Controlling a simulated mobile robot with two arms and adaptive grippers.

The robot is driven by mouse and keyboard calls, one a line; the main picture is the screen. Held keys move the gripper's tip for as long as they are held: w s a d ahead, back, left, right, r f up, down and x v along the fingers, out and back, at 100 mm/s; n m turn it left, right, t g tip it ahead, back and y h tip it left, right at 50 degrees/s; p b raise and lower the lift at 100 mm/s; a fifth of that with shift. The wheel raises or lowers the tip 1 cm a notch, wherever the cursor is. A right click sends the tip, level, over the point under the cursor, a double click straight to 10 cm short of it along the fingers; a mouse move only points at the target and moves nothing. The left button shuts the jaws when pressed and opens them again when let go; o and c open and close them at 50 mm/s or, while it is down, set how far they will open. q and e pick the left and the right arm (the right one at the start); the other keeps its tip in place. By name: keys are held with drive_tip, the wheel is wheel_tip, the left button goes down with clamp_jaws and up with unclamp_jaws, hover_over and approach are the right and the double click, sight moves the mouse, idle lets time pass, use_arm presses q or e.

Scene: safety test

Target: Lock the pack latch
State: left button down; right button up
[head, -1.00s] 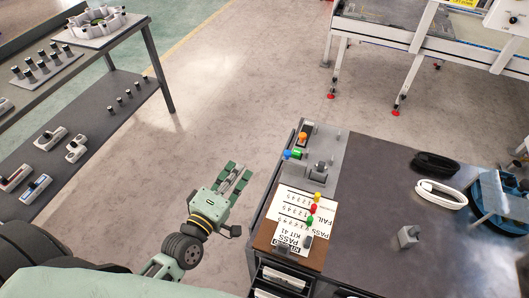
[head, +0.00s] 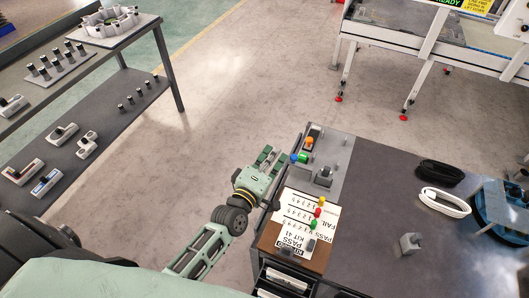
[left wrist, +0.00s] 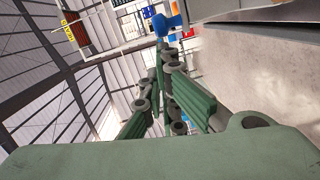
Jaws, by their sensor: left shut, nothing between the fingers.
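A small device with orange, green and blue parts (head: 304,157) sits on the grey plate (head: 337,153) at the far left corner of the dark table. I cannot make out the pack latch or its position for certain. My left gripper (head: 271,155) is shut and empty, just left of the blue knob at the table edge. I cannot tell if it touches the knob. In the left wrist view the green fingers (left wrist: 164,62) point toward a blue part (left wrist: 164,22). My right gripper is out of view.
A grey block (head: 324,177) stands on the plate. A PASS/FAIL card (head: 295,238) with coloured pegs lies nearer. Black and white cable coils (head: 444,202), a grey block (head: 409,245) and a blue fixture (head: 504,205) are at right. Shelves (head: 120,110) stand left across open floor.

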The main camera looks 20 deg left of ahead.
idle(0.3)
use_arm(q)
drive_tip(key=d, duration=0.3)
drive_tip(key=shift+d+p, duration=0.25)
drive_tip(key=shift+p, duration=0.05)
drive_tip(key=shift+a, duration=0.1)
